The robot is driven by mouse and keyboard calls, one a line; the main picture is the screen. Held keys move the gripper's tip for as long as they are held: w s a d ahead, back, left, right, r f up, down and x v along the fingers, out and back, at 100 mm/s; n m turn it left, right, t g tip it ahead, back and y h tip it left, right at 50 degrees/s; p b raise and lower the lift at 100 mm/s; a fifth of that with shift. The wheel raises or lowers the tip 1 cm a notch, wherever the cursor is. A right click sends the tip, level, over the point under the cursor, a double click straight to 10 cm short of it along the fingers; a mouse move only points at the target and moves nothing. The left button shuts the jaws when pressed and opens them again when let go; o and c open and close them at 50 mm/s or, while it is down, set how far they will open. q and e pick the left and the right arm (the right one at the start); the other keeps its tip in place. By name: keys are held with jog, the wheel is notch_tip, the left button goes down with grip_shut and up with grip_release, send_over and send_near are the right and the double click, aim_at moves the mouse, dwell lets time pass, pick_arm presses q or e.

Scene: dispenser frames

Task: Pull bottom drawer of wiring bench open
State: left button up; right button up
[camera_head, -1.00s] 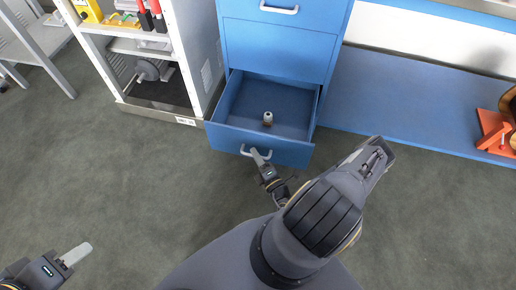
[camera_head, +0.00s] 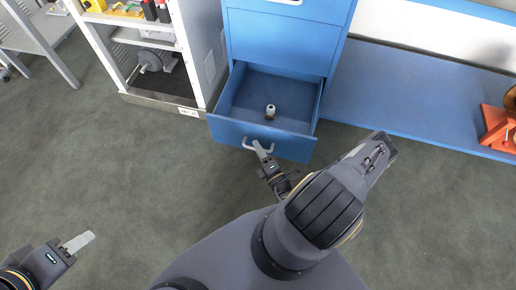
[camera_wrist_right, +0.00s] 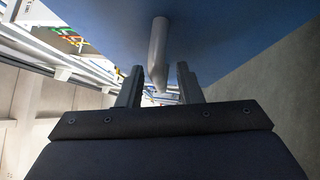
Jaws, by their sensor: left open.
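The blue wiring bench's bottom drawer (camera_head: 262,135) is pulled well out, with its inside showing. A small brown-and-white item (camera_head: 270,111) stands in it. My right gripper (camera_head: 260,147) is at the grey drawer handle (camera_head: 246,146). In the right wrist view the handle (camera_wrist_right: 158,50) runs between the two fingers (camera_wrist_right: 159,88), with a gap on either side, so the gripper looks open around it. My left gripper (camera_head: 77,242) is open and empty over the floor at lower left; its fingers overlap in this view.
A white shelf unit (camera_head: 199,75) with tools stands left of the bench. A low blue panel (camera_head: 405,95) extends right, with an orange object (camera_head: 497,125) at its end. A grey table (camera_head: 35,40) is at upper left. The carpet (camera_head: 140,180) before the drawer is clear.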

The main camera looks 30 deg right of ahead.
jog(key=s+f+p, duration=0.1)
jog(key=s, duration=0.6)
jog(key=shift+s+a, duration=0.2)
jog(key=shift+a, duration=0.05)
